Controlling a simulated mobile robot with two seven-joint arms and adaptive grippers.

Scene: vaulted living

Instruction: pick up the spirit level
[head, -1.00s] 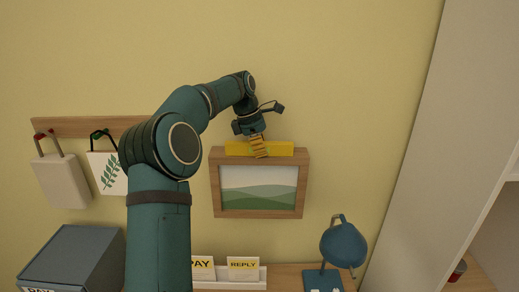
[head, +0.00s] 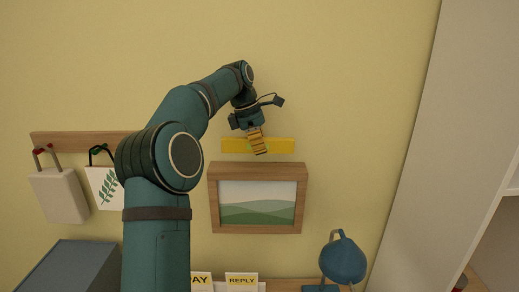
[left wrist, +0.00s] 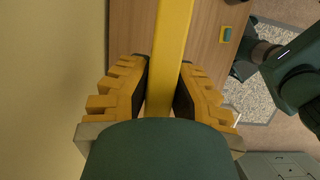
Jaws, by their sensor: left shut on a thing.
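The spirit level is a long yellow bar (head: 280,146), held level in front of the wall, a little above the framed picture (head: 258,198) and apart from it. My left gripper (head: 257,146) is shut on the spirit level near its middle. In the left wrist view the yellow spirit level (left wrist: 171,45) runs up between the two yellow-and-black fingers of my left gripper (left wrist: 165,95), which press on both its sides. The lower part of the level there is hidden by the gripper body. My right gripper is not clearly seen in any view.
A wooden rail (head: 75,142) with hanging bags (head: 60,194) is on the wall at left. Below are a grey box (head: 72,268), PAY and REPLY cards (head: 242,281) and a blue lamp (head: 343,259). A pale cabinet side (head: 425,150) stands at right. The wall above is clear.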

